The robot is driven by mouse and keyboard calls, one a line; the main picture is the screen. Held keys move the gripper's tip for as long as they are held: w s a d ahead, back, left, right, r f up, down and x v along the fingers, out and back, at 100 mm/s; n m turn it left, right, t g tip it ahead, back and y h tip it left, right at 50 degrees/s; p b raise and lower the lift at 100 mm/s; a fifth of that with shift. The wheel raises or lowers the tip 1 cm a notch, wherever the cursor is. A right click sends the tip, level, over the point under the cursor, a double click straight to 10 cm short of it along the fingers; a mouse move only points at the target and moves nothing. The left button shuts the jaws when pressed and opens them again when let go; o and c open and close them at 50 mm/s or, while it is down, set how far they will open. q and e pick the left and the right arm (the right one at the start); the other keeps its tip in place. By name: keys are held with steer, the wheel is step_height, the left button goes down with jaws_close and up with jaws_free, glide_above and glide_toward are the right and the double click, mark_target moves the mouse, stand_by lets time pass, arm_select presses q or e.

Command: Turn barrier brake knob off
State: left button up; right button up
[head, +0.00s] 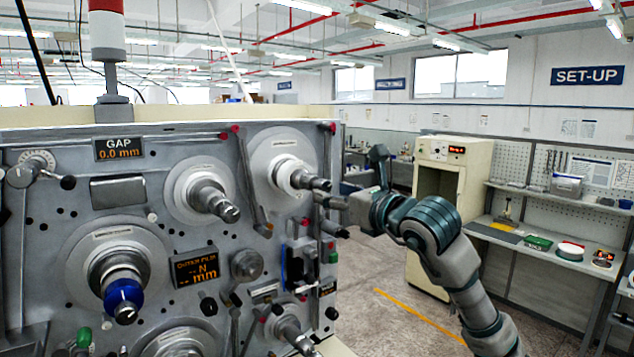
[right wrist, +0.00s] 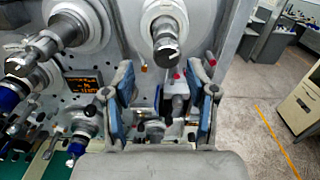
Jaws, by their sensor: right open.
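The machine's grey front panel (head: 140,210) carries several knobs, levers and spindles. I cannot tell for sure which is the barrier brake knob; no readable label marks it. My right gripper (head: 328,200) is at the panel's right edge, near the upper right spindle (head: 290,172). In the right wrist view, the two blue-padded fingers (right wrist: 162,100) stand wide apart and empty. Beyond and between them show a grey cylindrical fitting (right wrist: 177,103) and small red-tipped parts. Contact with the panel cannot be made out. My left gripper is not in view.
Several spindles stick out of the panel, one with a blue collar (head: 123,295). A round metal knob (head: 246,265) sits beside a small display (head: 196,267). A cream cabinet (head: 440,165) and a workbench (head: 540,245) stand at the right. The floor between is clear.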

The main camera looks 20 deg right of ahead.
mark_target(328, 189)
steer(key=w, duration=0.1)
steer(key=w+d+p, duration=0.1)
steer(key=w, duration=0.1)
steer(key=shift+r, duration=0.1)
steer(key=a, duration=0.1)
steer(key=w+a, duration=0.1)
steer(key=a, duration=0.1)
steer(key=shift+w+f, duration=0.2)
steer(key=shift+w, duration=0.1)
steer(key=shift+c, duration=0.3)
steer(key=shift+w, duration=0.15)
steer(key=c, duration=0.7)
steer(key=shift+s+d, duration=0.3)
steer(key=shift+d, duration=0.45)
steer(key=shift+c, duration=1)
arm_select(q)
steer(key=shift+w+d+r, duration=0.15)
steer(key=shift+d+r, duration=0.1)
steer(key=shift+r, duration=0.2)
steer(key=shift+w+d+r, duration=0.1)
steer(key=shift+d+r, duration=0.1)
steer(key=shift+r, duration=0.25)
arm_select(e)
steer(key=shift+d+r, duration=0.1)
jaws_close()
